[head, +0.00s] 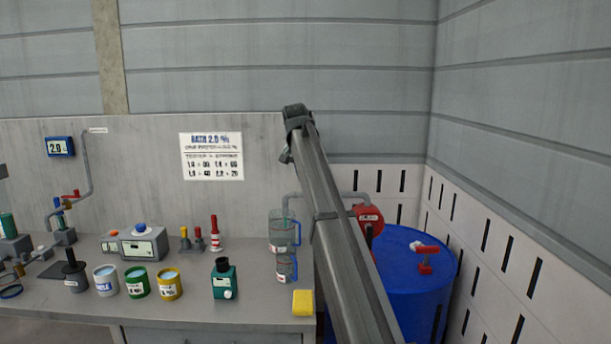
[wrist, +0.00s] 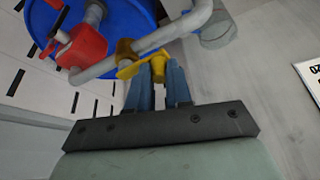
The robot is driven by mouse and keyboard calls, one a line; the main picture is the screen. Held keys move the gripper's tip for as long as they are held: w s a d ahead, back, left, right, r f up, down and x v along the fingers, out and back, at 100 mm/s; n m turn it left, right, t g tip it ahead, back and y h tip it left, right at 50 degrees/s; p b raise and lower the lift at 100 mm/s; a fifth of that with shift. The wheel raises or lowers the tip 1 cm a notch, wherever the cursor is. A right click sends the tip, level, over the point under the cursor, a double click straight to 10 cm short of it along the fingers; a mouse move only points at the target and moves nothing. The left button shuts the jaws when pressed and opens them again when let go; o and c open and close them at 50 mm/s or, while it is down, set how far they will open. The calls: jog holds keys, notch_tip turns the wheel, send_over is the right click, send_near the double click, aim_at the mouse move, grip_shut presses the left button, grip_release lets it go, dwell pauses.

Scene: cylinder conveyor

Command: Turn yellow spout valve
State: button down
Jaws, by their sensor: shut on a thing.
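The yellow spout valve (wrist: 143,63) sits on a grey pipe, beside a brown-orange fitting (wrist: 125,50), in the wrist view. Its yellow stem or handle end lies between the blue fingertips of my gripper (wrist: 159,72), which is shut on it. The pipe (wrist: 187,28) bends past the valve toward a clear pitcher at the upper right. In the head view my arm link hides the valve and my gripper. A clear pitcher (head: 281,230) stands under the spout end there.
A blue drum (head: 405,300) with a red pump (head: 368,214) stands right of the bench. A second clear jug (head: 286,268), a yellow block (head: 303,303) and a green bottle (head: 224,283) are near the bench's right end. Several paint cans stand farther left.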

jog(key=shift+w+m, duration=0.2)
jog(key=shift+m, duration=0.3)
jog(key=c, duration=1)
grip_release()
jog(key=shift+c, duration=0.2)
jog(key=v, duration=1.3)
jog(key=shift+a+r, duration=0.15)
jog(key=shift+r, duration=0.25)
jog(key=shift+s+f, duration=0.1)
jog(key=shift+s, duration=0.05)
